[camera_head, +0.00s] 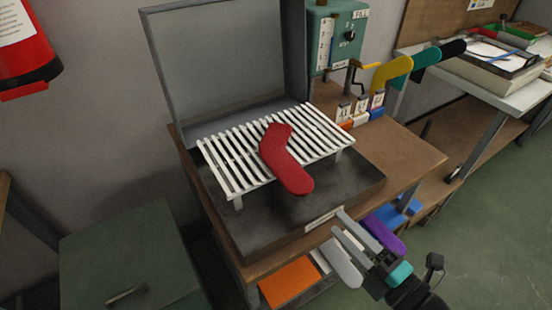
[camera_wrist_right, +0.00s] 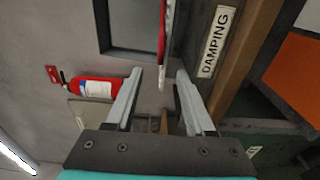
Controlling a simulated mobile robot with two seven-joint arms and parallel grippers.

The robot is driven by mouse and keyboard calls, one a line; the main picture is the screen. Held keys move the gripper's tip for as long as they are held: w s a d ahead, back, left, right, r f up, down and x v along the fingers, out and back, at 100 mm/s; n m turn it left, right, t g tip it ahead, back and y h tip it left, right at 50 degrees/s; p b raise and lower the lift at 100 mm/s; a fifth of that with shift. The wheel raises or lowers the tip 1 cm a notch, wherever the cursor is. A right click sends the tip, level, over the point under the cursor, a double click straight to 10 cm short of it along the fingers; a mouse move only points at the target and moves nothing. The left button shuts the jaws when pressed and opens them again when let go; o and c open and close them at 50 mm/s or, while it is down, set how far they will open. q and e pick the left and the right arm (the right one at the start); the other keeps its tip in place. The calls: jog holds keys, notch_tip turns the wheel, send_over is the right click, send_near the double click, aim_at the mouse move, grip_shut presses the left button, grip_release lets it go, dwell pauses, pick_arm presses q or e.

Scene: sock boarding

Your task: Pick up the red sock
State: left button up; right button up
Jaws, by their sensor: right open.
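The red sock (camera_head: 284,160) lies flat and bent on a white slatted rack (camera_head: 222,168), its lower end reaching over the rack's front edge. The rack stands over a dark open box labelled DAMPING. My right gripper (camera_head: 334,229) is open and empty, in front of the box's front edge and apart from the sock. In the right wrist view the open fingers (camera_wrist_right: 159,73) point toward a thin red edge of the sock (camera_wrist_right: 162,38), seen nearly edge-on beside the white rack. My left gripper is not in view.
The box's raised lid (camera_head: 225,65) stands behind the rack. A green control box (camera_head: 335,38) and yellow, teal and black sock forms (camera_head: 392,72) are at the back right. An orange item (camera_head: 290,283) and a purple one (camera_head: 384,235) lie below. A fire extinguisher (camera_head: 25,50) hangs left.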

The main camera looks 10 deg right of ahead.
send_near(296, 177)
jog(key=x, duration=0.4)
jog(key=shift+w+a+f+p, duration=0.1)
jog(key=shift+a+f+p, duration=0.1)
jog(key=shift+p, duration=0.1)
jog(key=shift+x, duration=2.85)
jog(key=shift+d+f, duration=0.15)
jog(key=shift+f, duration=0.05)
jog(key=shift+c, duration=0.2)
grip_shut()
